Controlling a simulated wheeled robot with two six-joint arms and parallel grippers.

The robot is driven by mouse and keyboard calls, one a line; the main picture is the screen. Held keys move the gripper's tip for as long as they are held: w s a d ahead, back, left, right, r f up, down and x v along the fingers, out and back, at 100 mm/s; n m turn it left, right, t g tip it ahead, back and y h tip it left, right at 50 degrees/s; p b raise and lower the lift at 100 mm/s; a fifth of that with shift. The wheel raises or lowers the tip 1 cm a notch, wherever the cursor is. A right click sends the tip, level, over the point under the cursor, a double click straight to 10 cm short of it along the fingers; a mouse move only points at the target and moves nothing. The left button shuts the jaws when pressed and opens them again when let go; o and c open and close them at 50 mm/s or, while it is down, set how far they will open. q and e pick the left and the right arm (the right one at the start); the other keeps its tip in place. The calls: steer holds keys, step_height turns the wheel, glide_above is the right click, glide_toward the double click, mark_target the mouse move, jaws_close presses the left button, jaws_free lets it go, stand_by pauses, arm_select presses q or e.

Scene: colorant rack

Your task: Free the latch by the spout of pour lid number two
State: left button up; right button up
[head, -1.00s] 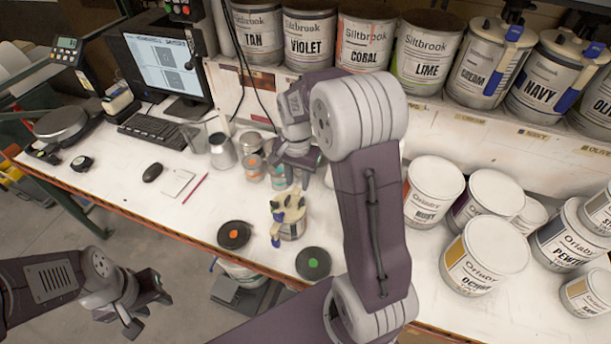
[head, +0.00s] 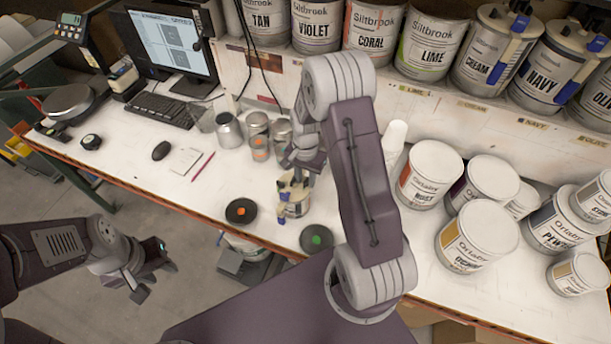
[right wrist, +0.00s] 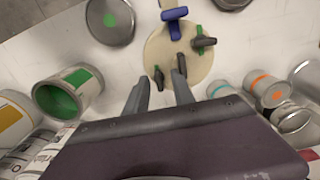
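A small can with a cream pour lid (head: 296,184) stands near the bench's front edge. In the right wrist view the lid (right wrist: 160,46) carries a blue part (right wrist: 173,14), green latches (right wrist: 204,43) with dark levers, and a dark upright lever (right wrist: 181,66). No number on it is readable. My right gripper (right wrist: 160,92) is open, its two fingers apart and empty over the lid's near edge; contact cannot be told. In the head view it (head: 297,172) partly covers the lid. My left gripper (head: 150,272) is open and empty, low beyond the bench's front edge.
Two dark discs, one with an orange dot (head: 241,211) and one with a green dot (head: 316,240), flank the can in front. Small tins (head: 259,146) stand behind it. White tubs (head: 430,172) crowd the right. Shelf tins such as Navy (head: 545,72) also have pour lids.

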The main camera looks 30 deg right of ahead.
steer(key=shift+s+d, duration=0.1)
steer(key=shift+d, duration=0.05)
jaws_close()
steer(key=shift+n, duration=0.3)
steer(key=n, duration=0.3)
steer(key=shift+n, duration=0.3)
steer(key=n+b, duration=0.1)
steer(key=n, duration=0.3)
steer(key=shift+n, duration=0.3)
steer(key=n, duration=0.4)
steer(key=shift+n, duration=2.1)
